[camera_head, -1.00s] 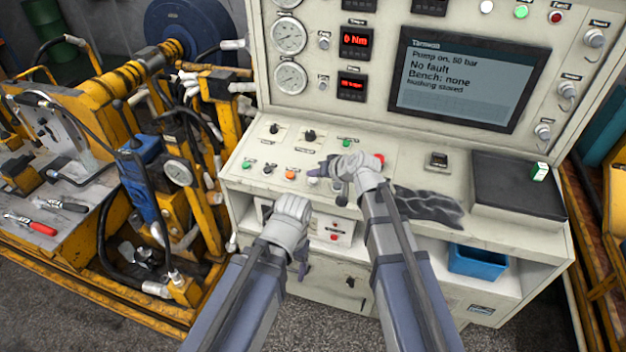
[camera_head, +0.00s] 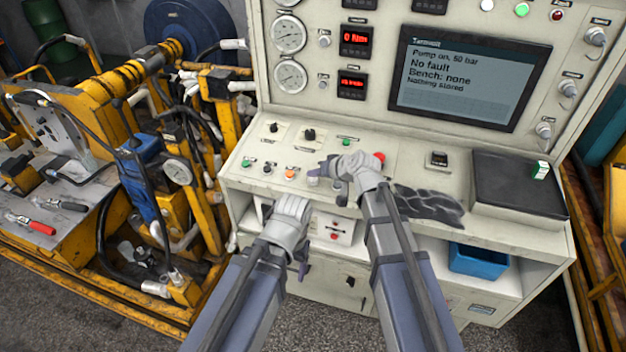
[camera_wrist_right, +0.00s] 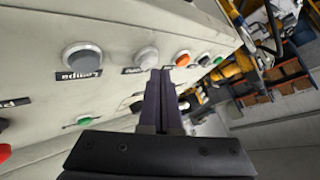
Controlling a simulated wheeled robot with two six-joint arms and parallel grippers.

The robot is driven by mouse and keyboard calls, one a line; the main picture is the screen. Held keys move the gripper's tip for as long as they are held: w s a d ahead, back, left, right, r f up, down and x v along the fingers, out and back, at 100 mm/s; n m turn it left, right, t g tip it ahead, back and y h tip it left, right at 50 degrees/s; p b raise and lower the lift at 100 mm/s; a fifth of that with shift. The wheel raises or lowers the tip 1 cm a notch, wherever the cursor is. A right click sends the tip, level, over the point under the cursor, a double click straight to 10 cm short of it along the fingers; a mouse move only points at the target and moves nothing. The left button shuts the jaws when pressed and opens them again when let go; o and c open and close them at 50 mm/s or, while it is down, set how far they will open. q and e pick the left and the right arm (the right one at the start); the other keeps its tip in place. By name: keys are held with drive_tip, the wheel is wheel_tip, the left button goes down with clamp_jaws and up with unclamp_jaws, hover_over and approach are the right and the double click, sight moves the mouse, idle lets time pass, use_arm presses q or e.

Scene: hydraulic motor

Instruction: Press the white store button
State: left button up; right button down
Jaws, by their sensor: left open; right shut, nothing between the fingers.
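The white button (camera_head: 313,180) is in the front row of the sloped console panel, right of the orange button (camera_head: 290,173). In the right wrist view the white button (camera_wrist_right: 147,57) stands between a grey button labelled "Lampa" (camera_wrist_right: 82,57) and the orange one. My right gripper (camera_head: 325,168) is shut and empty, its fingers pointing left just above the white button. In the wrist view its fingertips (camera_wrist_right: 160,74) are close beside the white button; I cannot tell whether they touch it. My left gripper (camera_head: 302,258) is open, low in front of the console.
The screen (camera_head: 468,78) reads "Pump on, 50 bar", "No fault", "Bench: none", "Nothing stored". A red button (camera_head: 379,158) is right of my right gripper. Dark gloves (camera_head: 430,204) and a black pad (camera_head: 518,184) lie on the console's right. A blue bin (camera_head: 478,261) sits below.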

drive_tip(key=shift+f+b, duration=0.4)
drive_tip(key=shift+f, duration=0.1)
idle(0.7)
drive_tip(key=shift+r, duration=0.1)
drive_tip(key=shift+r+p, duration=0.75)
drive_tip(key=shift+p, duration=0.1)
drive_tip(key=r+p, duration=0.5)
drive_tip(key=shift+s+a, duration=0.15)
drive_tip(key=shift+s, duration=0.25)
drive_tip(key=shift+f, duration=0.1)
idle(0.4)
